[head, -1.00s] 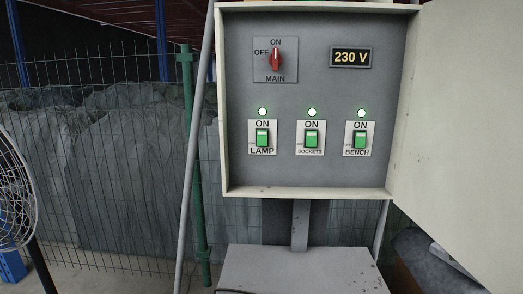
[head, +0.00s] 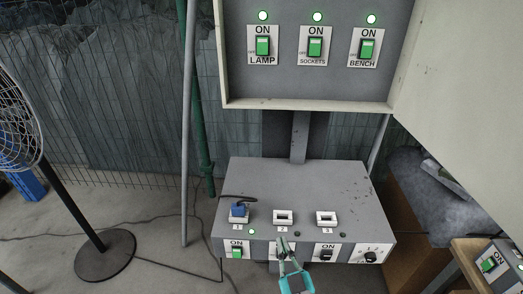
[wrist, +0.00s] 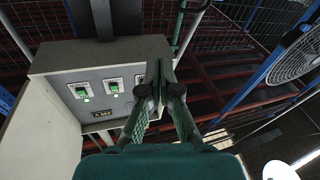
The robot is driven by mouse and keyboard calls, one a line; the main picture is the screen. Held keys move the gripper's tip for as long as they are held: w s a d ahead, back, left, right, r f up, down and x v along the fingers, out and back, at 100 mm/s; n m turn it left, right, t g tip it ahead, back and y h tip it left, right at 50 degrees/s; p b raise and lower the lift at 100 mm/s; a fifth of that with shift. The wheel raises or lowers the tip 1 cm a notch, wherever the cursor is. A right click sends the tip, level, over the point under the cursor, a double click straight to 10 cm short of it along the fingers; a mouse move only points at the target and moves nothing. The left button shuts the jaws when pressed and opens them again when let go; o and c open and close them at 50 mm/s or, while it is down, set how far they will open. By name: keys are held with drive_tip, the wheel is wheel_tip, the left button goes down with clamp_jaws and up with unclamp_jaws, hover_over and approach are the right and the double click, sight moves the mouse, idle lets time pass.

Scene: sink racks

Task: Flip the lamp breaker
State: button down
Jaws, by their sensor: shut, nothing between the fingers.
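The lamp breaker (head: 262,46) is the leftmost of three green rockers on the open panel box (head: 310,85) in the head view. Its upper label reads ON and a green light glows above it. The sockets breaker (head: 315,47) and bench breaker (head: 366,49) look the same, each with a lit green light. My gripper (head: 283,246) is shut and empty, low in front of the grey lower box, well below the panel and apart from it. In the wrist view my shut fingers (wrist: 159,75) are beside the panel, seen upside down; they may hide the lamp breaker there.
The grey lower box (head: 300,185) holds a blue plug (head: 238,209), empty sockets, switches and a knob (head: 370,257). The panel door (head: 460,70) hangs open at right. A fan (head: 20,130) stands at left. A pole (head: 188,130) rises left of the panel.

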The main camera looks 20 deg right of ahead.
drive_tip(key=w+r+m+t+h, duration=0.1)
drive_tip(key=w+r+h, duration=0.1)
drive_tip(key=w+r, duration=0.4)
drive_tip(key=w+r+m+t+h, duration=0.2)
drive_tip(key=w+r, duration=0.5)
drive_tip(key=r, duration=0.8)
drive_tip(key=w+a+r+m+t+h, duration=0.1)
drive_tip(key=w+r+m+h, duration=0.1)
drive_tip(key=w+r, duration=0.4)
wheel_tip(320, 180, up, 5)
drive_tip(key=shift+w+r+h, duration=0.2)
drive_tip(key=shift+w+h, duration=0.05)
drive_tip(key=shift+h, duration=0.45)
drive_tip(key=shift+w+a, duration=0.1)
approach(262, 47)
wheel_tip(262, 47, up, 4)
drive_tip(key=w, duration=0.1)
drive_tip(key=w+d, duration=0.1)
drive_tip(key=w, duration=0.1)
drive_tip(key=shift+w+d+f, duration=0.1)
drive_tip(key=shift+w, duration=0.25)
drive_tip(key=shift+w+d+f, duration=0.1)
drive_tip(key=shift+w+d, duration=0.1)
drive_tip(key=shift+w, duration=0.4)
